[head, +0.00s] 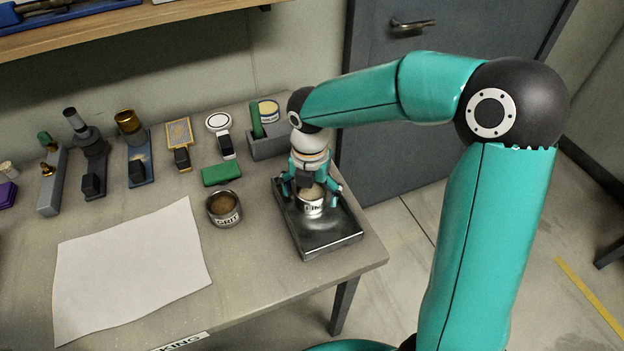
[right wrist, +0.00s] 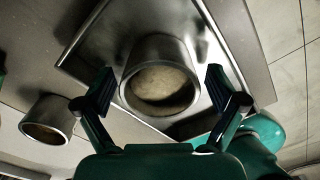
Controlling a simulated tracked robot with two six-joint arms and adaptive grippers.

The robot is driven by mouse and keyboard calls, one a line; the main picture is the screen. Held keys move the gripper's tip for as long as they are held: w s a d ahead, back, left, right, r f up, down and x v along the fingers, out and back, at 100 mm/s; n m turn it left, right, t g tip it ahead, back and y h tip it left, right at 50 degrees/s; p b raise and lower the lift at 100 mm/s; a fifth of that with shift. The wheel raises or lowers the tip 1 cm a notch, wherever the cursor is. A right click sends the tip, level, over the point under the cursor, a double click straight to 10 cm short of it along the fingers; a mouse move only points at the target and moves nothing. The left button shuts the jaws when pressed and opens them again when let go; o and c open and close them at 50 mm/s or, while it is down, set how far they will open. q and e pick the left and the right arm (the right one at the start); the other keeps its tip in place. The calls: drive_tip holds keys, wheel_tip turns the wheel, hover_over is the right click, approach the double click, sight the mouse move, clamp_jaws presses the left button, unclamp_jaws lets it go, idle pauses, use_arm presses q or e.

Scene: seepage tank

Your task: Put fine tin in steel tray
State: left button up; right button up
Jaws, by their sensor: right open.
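The fine tin (head: 313,203) is a round metal tin with a partly hidden label and pale fill. It stands upright in the steel tray (head: 331,240), near the tray's back half. My right gripper (head: 312,192) is open around the tin, with a finger on either side. In the right wrist view the tin (right wrist: 160,80) sits between the two open fingers (right wrist: 160,90), with gaps visible at both sides. The tray (right wrist: 85,45) also shows there beneath the tin. My left gripper is not in view.
The grit tin (head: 224,208) stands on the table left of the tray. A white sheet (head: 130,265) lies at the front left. A green block (head: 221,173), a grey holder (head: 268,146) and several tools line the back. The table's right edge is close to the tray.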

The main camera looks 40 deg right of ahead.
sight(311, 194)
wheel_tip(311, 194, up, 12)
drive_tip(key=p, duration=0.1)
idle(0.4)
idle(0.4)
